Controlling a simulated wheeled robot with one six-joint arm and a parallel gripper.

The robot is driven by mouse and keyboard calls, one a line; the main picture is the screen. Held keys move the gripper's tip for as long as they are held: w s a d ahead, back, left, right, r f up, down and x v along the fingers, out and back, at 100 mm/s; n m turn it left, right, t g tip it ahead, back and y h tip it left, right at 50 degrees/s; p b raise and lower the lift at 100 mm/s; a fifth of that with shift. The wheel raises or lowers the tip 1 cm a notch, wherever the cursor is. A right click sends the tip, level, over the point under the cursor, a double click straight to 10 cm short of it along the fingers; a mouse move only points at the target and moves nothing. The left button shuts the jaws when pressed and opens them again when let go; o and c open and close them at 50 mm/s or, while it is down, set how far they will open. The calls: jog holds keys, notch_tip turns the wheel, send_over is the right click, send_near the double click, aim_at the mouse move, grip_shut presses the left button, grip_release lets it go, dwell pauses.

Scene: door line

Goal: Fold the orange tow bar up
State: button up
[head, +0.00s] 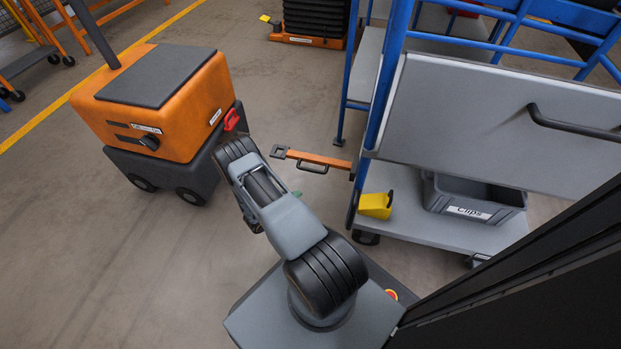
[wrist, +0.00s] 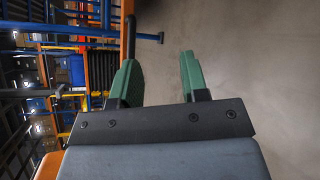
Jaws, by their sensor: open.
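The orange tow bar (head: 325,159) sticks out level from the lower left corner of the blue-framed cart, with a grey eye at its free end and a black handle (head: 313,168) on its near side. It points left and is not folded up. My gripper (wrist: 158,58) shows two green fingers, apart, with no object held between them in the wrist view. In the head view my arm hides most of it; a bit of green shows right of the arm, nearer the camera than the bar. I cannot tell whether the orange strip behind the fingers in the wrist view is the bar.
An orange tug (head: 165,105) with a red hitch (head: 232,119) stands left of the bar. A dark panel (head: 530,285) blocks the lower right.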

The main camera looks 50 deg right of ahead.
aim_at(309, 171)
jog(key=w+r+m+t+h, duration=0.1)
jog(key=w+r+t, duration=0.15)
jog(key=w, duration=0.25)
jog(key=shift+m+t, duration=0.35)
jog(key=shift+m, duration=0.25)
jog(key=shift+b+x, duration=2.45)
jog(key=shift+x, duration=4.85)
jog(key=shift+w+f, duration=0.1)
jog(key=shift+w, duration=0.05)
grip_shut()
